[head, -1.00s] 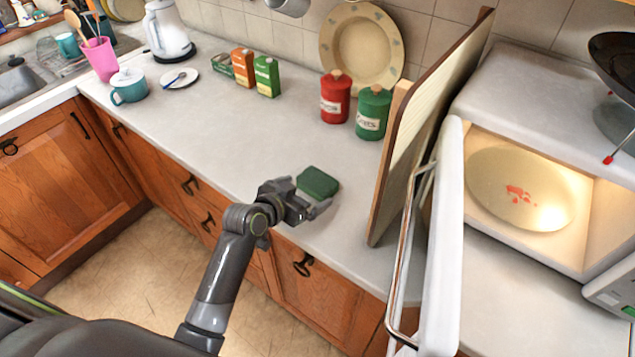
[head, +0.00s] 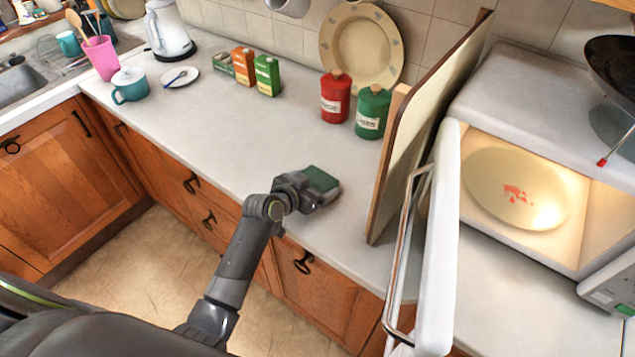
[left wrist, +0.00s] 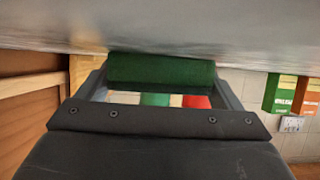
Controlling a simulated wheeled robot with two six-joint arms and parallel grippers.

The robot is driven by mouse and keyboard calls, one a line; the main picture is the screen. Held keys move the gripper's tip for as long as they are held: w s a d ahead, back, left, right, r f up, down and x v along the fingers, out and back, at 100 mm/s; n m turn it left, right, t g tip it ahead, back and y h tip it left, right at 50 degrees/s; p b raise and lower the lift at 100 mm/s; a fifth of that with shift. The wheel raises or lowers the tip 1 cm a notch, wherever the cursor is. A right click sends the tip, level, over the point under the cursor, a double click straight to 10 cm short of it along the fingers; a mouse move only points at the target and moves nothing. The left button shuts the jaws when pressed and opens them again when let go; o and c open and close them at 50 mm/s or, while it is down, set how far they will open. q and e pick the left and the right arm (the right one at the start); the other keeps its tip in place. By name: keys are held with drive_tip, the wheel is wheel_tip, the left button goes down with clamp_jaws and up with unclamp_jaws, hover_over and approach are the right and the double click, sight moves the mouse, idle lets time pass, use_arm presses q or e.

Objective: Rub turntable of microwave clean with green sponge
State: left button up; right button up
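The green sponge (head: 322,179) lies at the front of the counter. It also shows in the left wrist view (left wrist: 160,72), filling the space between my fingertips. My left gripper (head: 312,190) is at the sponge with a finger at either end; I cannot tell whether they are pressed shut on it. In the left wrist view the gripper (left wrist: 160,85) has no clear gap beside the sponge. The microwave (head: 540,90) stands at the right with its door (head: 440,240) open. Its pale turntable (head: 490,175) has red stains (head: 516,193) near the middle. My right gripper is out of view.
A tall board (head: 425,120) stands between the sponge and the microwave, beside the open door. A red canister (head: 335,98) and a green canister (head: 371,112) stand behind the sponge. A dark pan (head: 612,75) is on top of the microwave.

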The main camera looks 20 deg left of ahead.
sight(314, 183)
use_arm(q)
drive_tip(key=shift+c, duration=1.2)
drive_tip(key=shift+r, duration=0.1)
wheel_tip(314, 183, up, 10)
drive_tip(key=shift+f+b, duration=0.1)
drive_tip(key=shift+b, duration=0.45)
